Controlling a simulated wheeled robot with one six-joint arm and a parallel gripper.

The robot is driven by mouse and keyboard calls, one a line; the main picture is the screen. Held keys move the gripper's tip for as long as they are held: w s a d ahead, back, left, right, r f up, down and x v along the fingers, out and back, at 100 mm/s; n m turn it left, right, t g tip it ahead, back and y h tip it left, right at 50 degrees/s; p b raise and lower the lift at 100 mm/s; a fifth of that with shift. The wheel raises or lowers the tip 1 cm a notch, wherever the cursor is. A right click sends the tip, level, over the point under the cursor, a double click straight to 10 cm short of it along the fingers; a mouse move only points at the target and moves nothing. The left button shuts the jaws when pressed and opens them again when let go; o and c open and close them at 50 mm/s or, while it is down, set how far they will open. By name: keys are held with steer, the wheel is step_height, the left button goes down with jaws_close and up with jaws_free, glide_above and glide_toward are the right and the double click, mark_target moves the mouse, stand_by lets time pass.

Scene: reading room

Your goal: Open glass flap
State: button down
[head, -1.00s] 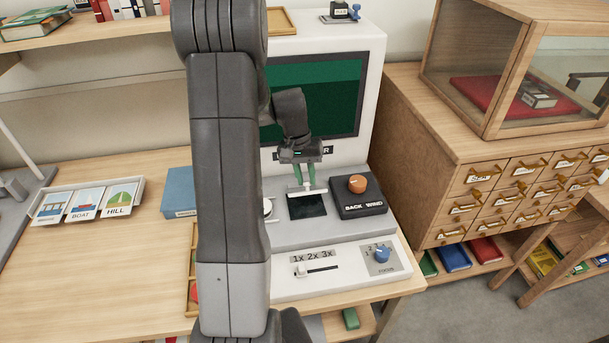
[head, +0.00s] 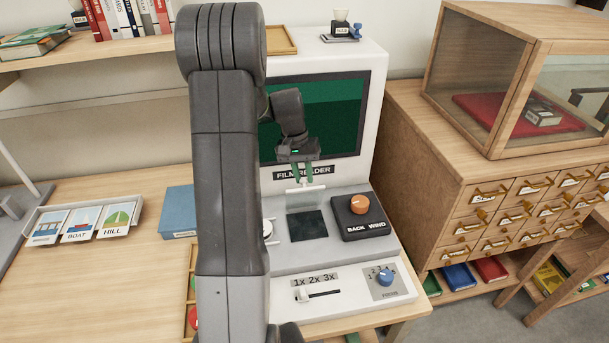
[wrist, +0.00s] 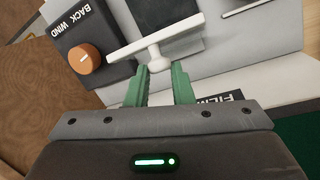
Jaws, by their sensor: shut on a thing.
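The film reader (head: 345,236) is a white machine with a dark green screen, standing on the desk. Its clear glass flap (head: 305,200) stands tilted up over a dark square plate (head: 308,226), with a white bar along its upper edge. My gripper (head: 303,178) is shut on the knob of the white flap handle (head: 306,189), just below the FILM READER label. In the wrist view, the green fingertips (wrist: 159,80) sit on either side of the white knob, and the handle bar (wrist: 155,38) crosses beyond them.
The BACK WIND box (head: 361,217) with an orange knob stands right of the flap. A blue focus dial (head: 385,278) and a zoom slider (head: 303,295) are in front. A wooden drawer cabinet (head: 445,262) stands at the right.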

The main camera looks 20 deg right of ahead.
steer(key=shift+a+f, duration=0.2)
steer(key=shift+f, duration=0.1)
steer(key=c, duration=1.6)
jaws_free()
steer(key=o, duration=0.3)
steer(key=shift+w+a, duration=0.1)
steer(key=shift+w, duration=0.15)
steer(key=b+v, duration=0.1)
steer(key=v, duration=1.3)
